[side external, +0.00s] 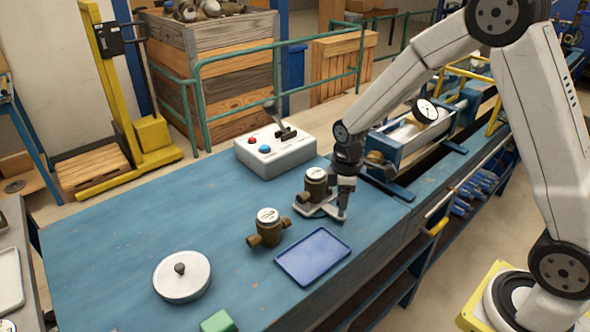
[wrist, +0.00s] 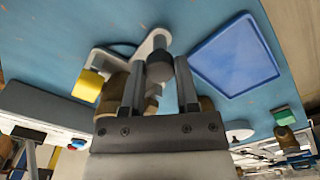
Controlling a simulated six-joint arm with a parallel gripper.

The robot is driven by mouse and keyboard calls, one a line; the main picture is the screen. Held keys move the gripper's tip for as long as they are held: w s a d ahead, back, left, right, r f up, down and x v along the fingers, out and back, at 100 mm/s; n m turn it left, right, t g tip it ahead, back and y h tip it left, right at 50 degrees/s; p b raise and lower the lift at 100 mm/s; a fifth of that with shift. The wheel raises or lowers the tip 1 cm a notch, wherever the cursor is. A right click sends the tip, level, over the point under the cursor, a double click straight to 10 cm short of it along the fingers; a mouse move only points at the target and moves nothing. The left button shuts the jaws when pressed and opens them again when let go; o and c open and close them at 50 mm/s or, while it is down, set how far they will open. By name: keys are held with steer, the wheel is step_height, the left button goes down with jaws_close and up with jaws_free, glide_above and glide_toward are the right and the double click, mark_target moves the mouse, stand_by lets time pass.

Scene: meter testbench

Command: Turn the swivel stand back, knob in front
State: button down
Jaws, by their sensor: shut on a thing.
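The swivel stand (side external: 307,210) is a flat light-grey plate on the blue bench, with a brass meter (side external: 316,184) upright on it. Its grey knob (wrist: 160,66) stands at one end of the plate in the wrist view. My gripper (side external: 343,212) points down at the stand's right side, and its fingers (wrist: 160,82) are shut on the knob. In the side view the fingers mostly hide the knob. In the wrist view the left finger partly covers the brass body of the meter on the stand.
A second brass meter (side external: 268,228) and a blue tray (side external: 313,256) are close in front. A round white lid-like disc (side external: 182,279) and a green block (side external: 218,322) lie farther left and forward. A control box (side external: 275,152) with a lever stands behind.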

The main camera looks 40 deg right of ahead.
steer(key=shift+a+r+m, duration=0.1)
steer(key=shift+a+m, duration=0.2)
steer(key=shift+m, duration=0.1)
steer(key=shift+c, duration=1.8)
jaws_free()
steer(key=shift+r, duration=3.9)
steer(key=s+a+f+m+t, duration=0.2)
steer(key=s+m, duration=0.6)
steer(key=s, duration=0.5)
steer(key=shift+f+m+t, duration=0.3)
steer(key=shift+f+m, duration=0.1)
